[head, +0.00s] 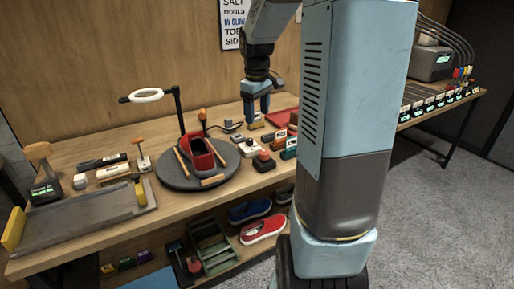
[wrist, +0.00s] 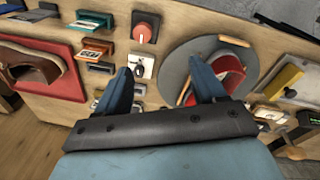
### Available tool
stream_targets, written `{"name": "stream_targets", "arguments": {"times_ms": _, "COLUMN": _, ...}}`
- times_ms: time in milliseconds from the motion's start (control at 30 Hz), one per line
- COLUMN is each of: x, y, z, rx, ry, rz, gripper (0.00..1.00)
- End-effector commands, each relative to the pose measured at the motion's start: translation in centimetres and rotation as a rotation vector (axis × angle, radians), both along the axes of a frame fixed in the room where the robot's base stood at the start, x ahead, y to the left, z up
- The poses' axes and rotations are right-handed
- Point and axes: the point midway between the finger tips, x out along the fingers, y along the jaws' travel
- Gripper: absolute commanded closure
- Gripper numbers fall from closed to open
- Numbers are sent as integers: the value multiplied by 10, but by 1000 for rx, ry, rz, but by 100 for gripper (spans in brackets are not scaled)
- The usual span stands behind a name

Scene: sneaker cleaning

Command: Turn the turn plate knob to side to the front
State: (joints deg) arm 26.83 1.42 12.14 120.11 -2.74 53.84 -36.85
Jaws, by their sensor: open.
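The turn plate (head: 165,182) is a dark grey round disc on the bench with a red sneaker (head: 203,160) on it. It also shows in the wrist view (wrist: 180,55). A small white knob box (head: 247,148) with a dark dial sits just right of the plate. In the wrist view, the knob box (wrist: 141,68) lies between my fingers, nearer the left one; its side labels are too small to read. My gripper (head: 255,120) is open and empty, pointing down above the bench behind the knob box. It also shows in the wrist view (wrist: 164,78).
A grey tray (head: 75,223) lies at left. Shoes (head: 263,229) rest on the lower shelf.

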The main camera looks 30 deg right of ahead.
Motion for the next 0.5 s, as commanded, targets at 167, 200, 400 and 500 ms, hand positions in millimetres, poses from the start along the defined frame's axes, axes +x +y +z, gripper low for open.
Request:
{"name": "stream_targets", "arguments": {"times_ms": 167, "x": 22, "y": -31, "z": -30, "rx": 30, "ry": 50, "rz": 51, "gripper": 30}}
{"name": "stream_targets", "arguments": {"times_ms": 200, "x": 25, "y": -36, "z": -34, "rx": 35, "ry": 58, "rz": 60, "gripper": 30}}
{"name": "stream_targets", "arguments": {"times_ms": 400, "x": 33, "y": -48, "z": -47, "rx": 50, "ry": 73, "rz": 85, "gripper": 30}}
{"name": "stream_targets", "arguments": {"times_ms": 500, "x": 33, "y": -49, "z": -54, "rx": 51, "ry": 74, "rz": 88, "gripper": 30}}
